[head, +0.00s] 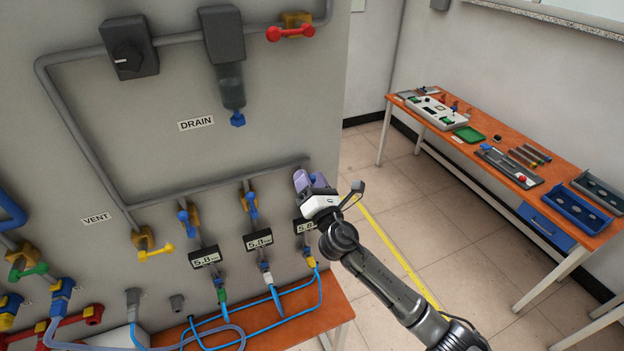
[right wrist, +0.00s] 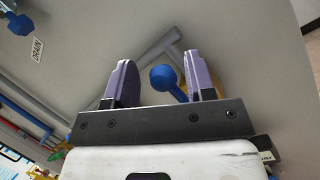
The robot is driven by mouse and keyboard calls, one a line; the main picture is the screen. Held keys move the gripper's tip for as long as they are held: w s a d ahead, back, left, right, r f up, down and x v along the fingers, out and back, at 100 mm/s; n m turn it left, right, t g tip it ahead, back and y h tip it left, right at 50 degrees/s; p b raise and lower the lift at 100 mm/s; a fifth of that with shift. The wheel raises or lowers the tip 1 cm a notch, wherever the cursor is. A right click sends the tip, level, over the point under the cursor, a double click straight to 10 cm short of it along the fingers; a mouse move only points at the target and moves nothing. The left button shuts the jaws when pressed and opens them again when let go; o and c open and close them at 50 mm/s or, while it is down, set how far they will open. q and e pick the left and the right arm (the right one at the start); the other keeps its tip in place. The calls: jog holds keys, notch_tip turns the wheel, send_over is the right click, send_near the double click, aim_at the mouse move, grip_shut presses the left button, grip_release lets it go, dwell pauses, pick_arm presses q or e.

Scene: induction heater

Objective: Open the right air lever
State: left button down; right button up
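Two blue air levers, a left one (head: 184,217) and a middle one (head: 251,203), hang on yellow valve bodies below the grey pipe in the head view. The rightmost valve in this row is hidden behind my right gripper (head: 312,181) in the head view. In the right wrist view a blue lever (right wrist: 164,78) with a round knob shows between the two purple fingers of my right gripper (right wrist: 160,82). The fingers stand apart, and the lever is nearer the right finger. I cannot tell if they touch it. My left gripper is out of view.
Small pressure displays (head: 259,240) and blue hoses (head: 275,296) sit below the levers. A red lever (head: 290,33) is at the panel's top. An orange bench (head: 395,102) with parts and trays stands far right; the floor between is clear.

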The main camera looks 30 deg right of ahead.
jog(key=shift+o, duration=0.6)
jog(key=shift+f, duration=0.15)
jog(key=shift+d, duration=0.1)
jog(key=shift+s+f, duration=0.15)
jog(key=shift+s, duration=0.1)
jog(key=b+v, duration=0.3)
jog(key=v, duration=1)
jog(key=shift+s, duration=0.2)
